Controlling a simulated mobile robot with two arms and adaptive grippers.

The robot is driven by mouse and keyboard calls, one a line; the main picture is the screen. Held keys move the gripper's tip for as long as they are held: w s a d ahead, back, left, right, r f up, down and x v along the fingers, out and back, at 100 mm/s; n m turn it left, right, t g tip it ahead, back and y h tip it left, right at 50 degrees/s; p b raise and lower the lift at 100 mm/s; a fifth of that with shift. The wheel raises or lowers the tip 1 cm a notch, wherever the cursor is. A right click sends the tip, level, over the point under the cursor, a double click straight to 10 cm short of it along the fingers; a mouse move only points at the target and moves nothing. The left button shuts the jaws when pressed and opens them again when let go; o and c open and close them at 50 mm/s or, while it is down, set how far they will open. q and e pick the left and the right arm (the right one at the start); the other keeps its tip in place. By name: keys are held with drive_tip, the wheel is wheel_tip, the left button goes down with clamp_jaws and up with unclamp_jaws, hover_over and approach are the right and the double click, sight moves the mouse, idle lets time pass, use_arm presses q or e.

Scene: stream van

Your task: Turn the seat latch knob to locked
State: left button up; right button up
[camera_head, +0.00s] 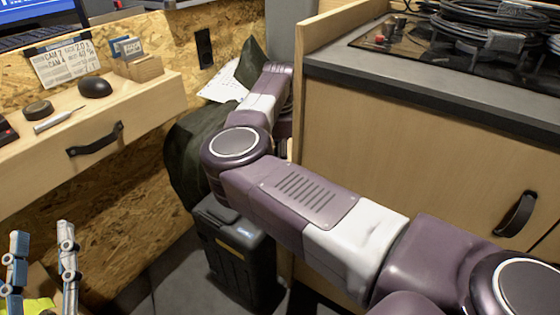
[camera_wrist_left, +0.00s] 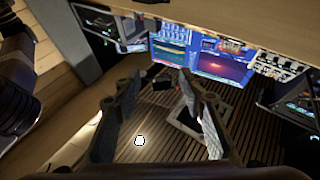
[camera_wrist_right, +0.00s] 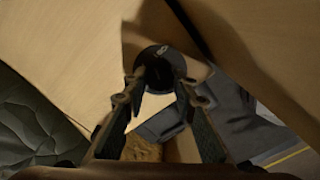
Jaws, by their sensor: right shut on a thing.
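The seat latch knob (camera_wrist_right: 160,58) is a round black knob on a pale wood panel in the right wrist view. A small light mark shows near its upper edge; I cannot read whether it stands at locked. My right gripper (camera_wrist_right: 158,88) has its fingertips on either side of the knob and is shut on it. In the head view the knob and right gripper are hidden behind my right arm, which reaches to the gap beside the wood cabinet. My left gripper (camera_head: 40,262) is open and empty at the lower left; its spread fingers show in the left wrist view (camera_wrist_left: 160,92).
A wood desk (camera_head: 140,90) with a mouse (camera_head: 95,87) and tape roll (camera_head: 38,110) stands left. A cabinet (camera_head: 400,140) with coiled cables (camera_head: 485,25) on top stands right.

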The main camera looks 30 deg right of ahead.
idle(0.3)
drive_tip(key=o, duration=1.2)
drive_tip(key=shift+c, duration=0.2)
wheel_tip(320, 180, up, 12)
